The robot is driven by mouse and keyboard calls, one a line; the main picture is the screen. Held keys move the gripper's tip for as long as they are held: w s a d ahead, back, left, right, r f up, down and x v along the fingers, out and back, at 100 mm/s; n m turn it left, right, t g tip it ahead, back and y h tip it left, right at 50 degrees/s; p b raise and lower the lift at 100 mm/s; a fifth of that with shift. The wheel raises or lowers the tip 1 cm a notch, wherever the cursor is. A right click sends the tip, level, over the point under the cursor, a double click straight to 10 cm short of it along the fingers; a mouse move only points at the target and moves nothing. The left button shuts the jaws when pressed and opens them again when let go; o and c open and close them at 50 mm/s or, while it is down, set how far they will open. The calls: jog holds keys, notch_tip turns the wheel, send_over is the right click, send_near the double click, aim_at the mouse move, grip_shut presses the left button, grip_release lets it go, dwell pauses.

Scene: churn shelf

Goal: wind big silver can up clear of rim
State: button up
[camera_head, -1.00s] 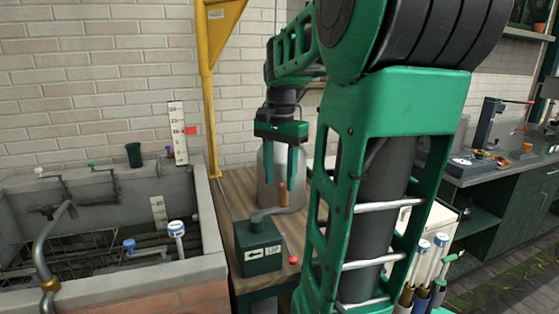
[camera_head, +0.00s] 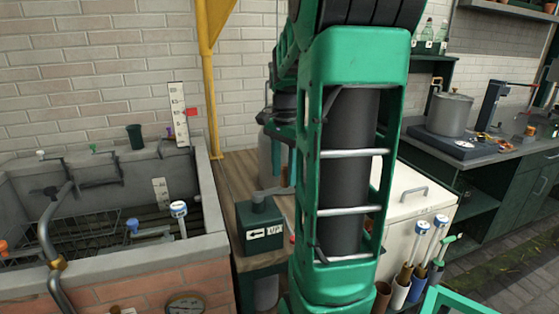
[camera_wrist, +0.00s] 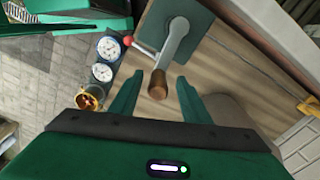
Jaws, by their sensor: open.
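A big silver can (camera_head: 265,155) stands on the wooden bench behind my arm, mostly hidden. A green winch box (camera_head: 260,228) with an arrow label stands at the bench front. In the wrist view, its grey crank (camera_wrist: 175,42) ends in a brown wooden handle (camera_wrist: 157,86). My gripper (camera_wrist: 158,80) is open, with one finger to each side of the handle in the picture. I cannot tell whether the fingers reach down around it. A red-knobbed lever (camera_wrist: 128,41) sits beside the box. My arm hides the fingers in the head view.
A stone trough (camera_head: 205,240) stands left of the bench, with a ruler (camera_head: 178,115) at its back. A yellow post (camera_head: 211,110) rises behind. A white chest (camera_head: 408,205) and tube holders stand right. A silver pot (camera_head: 449,114) stands on the right counter. Dials (camera_wrist: 109,47) show below.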

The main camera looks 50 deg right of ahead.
jog(key=shift+f, duration=0.5)
